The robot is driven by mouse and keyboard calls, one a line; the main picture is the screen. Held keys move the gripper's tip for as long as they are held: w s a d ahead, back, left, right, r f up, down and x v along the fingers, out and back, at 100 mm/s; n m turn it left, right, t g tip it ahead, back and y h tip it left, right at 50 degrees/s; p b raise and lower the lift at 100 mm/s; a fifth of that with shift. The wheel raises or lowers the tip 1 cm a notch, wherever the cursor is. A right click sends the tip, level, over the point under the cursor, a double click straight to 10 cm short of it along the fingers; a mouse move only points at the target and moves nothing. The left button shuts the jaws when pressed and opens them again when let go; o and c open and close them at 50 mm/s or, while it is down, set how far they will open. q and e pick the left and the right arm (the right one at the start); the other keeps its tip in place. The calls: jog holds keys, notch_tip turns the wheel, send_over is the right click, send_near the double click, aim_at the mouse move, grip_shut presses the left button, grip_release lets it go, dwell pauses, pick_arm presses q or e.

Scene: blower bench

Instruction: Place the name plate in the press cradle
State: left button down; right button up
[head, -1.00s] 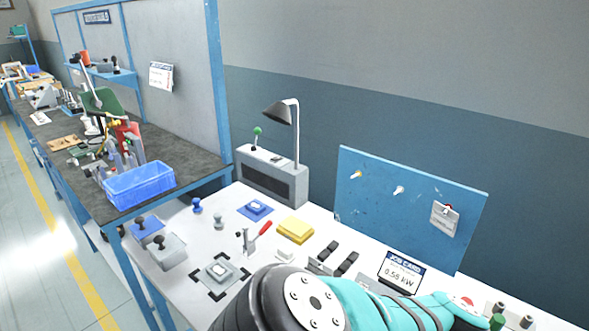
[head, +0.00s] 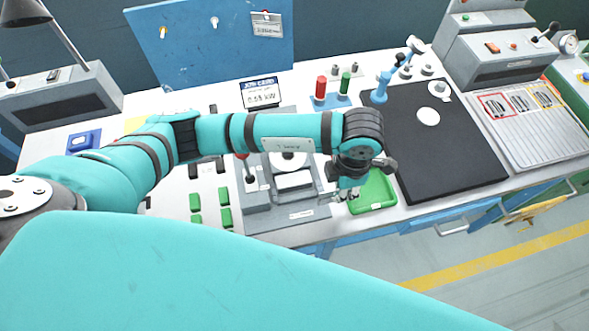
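My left arm reaches in from the left, over the bench. Its gripper (head: 346,194) points down at the left edge of a green tray (head: 377,190); its fingers are small and partly hidden by the wrist, so I cannot tell whether they are open or hold anything. Left of it is a grey press-like fixture (head: 308,213) with a lever (head: 248,168) and a pale block (head: 294,181) in its middle, probably the cradle area. My arm covers its back part. I cannot make out the name plate. My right gripper is not in view.
A black mat (head: 450,145) with a white disc (head: 429,116) lies right of the tray. Red (head: 321,88) and green (head: 345,83) cylinders stand behind my forearm. Several green blocks (head: 196,202) lie left of the fixture. A job card (head: 260,93) stands at the back.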

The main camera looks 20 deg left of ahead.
pick_arm(q)
jog(key=p, duration=0.1)
send_over(300, 183)
jog(key=s+d, duration=0.1)
jog(key=d, duration=0.1)
jog(key=shift+s+a+f, duration=0.2)
jog(key=shift+a+f, duration=0.05)
jog(key=shift+f, duration=0.05)
jog(key=shift+a+f, duration=0.15)
jog(key=shift+a, duration=0.4)
jog(key=shift+f, duration=0.35)
notch_tip(300, 183, down, 2)
jog(key=shift+f+b, duration=0.25)
jog(key=shift+b, duration=0.55)
jog(key=shift+f, duration=0.25)
jog(key=shift+w+r, duration=0.1)
jog(key=c, duration=1.5)
grip_release()
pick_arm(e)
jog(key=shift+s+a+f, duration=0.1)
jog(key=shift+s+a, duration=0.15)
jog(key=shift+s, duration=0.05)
